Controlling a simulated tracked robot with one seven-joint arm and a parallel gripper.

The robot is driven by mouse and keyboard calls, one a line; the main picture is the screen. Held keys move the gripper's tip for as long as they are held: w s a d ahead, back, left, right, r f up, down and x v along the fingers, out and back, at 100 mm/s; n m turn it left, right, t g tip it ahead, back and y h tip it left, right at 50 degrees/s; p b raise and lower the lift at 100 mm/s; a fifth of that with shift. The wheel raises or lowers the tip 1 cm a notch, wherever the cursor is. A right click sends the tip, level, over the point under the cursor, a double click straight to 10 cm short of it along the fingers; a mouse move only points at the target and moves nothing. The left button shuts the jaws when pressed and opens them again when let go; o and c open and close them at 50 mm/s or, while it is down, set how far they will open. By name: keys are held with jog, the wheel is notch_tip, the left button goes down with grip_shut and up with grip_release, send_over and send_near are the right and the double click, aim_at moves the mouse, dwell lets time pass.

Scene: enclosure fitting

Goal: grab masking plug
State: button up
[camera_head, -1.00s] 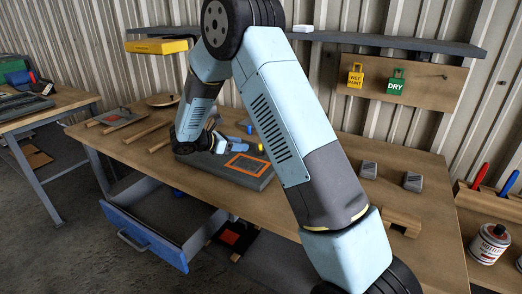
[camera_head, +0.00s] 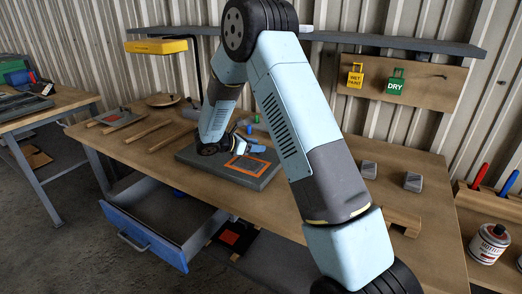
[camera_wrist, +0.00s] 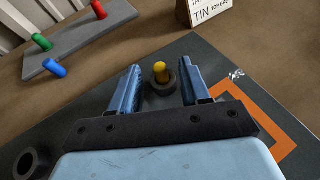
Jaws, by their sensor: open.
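A yellow plug (camera_wrist: 160,68) stands upright in a dark ring (camera_wrist: 152,86) in the wrist view. My gripper (camera_wrist: 161,74) is open, with one blue finger on each side of the plug; whether either touches it, I cannot tell. The ring sits on a dark plate (camera_wrist: 215,62) with an orange square outline. In the head view, my gripper (camera_head: 243,147) is low over the plate (camera_head: 250,180), and the yellow plug is hidden there.
A second empty dark ring (camera_wrist: 28,163) lies at the lower left of the wrist view. A lettered sign (camera_wrist: 213,12) stands behind the plate. On the bench, grey blocks (camera_head: 413,182) lie to the right. A blue drawer (camera_head: 145,236) hangs open at the front.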

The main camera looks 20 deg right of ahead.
jog(key=shift+c, duration=0.4)
grip_shut()
jog(key=shift+r, duration=0.1)
